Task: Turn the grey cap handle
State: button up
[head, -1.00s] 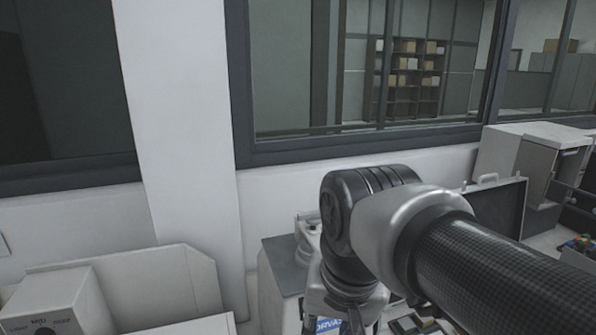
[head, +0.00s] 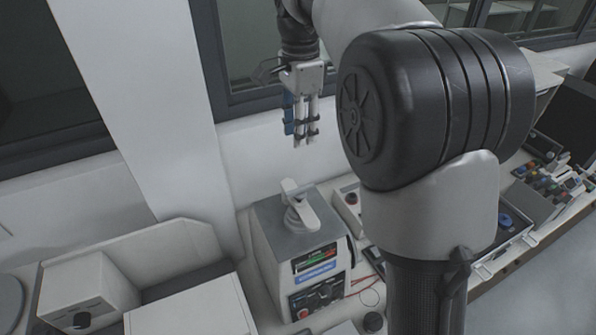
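The mounting press (head: 273,248) is a grey-topped box with a white front at the lower middle of the head view. The grey cap handle (head: 300,206) stands on its top, a light grey bar on a round base. My gripper (head: 303,140) hangs above the handle with its fingers pointing down, clear of it. The two fingers look close together, and I cannot tell whether a gap stays between them. I see nothing held in them. My arm covers the area right of the press.
White boxes (head: 188,308) and a tray-like housing stand left of the press. A unit with a round knob (head: 351,197) and red cables sits just right of it. Further right is an open case (head: 507,222) with coloured parts. The wall and window are behind.

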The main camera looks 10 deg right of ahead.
aim_at(299, 188)
notch_tip(299, 188, down, 17)
jog(key=shift+r+b, duration=0.15)
jog(key=shift+b, duration=0.5)
grip_shut()
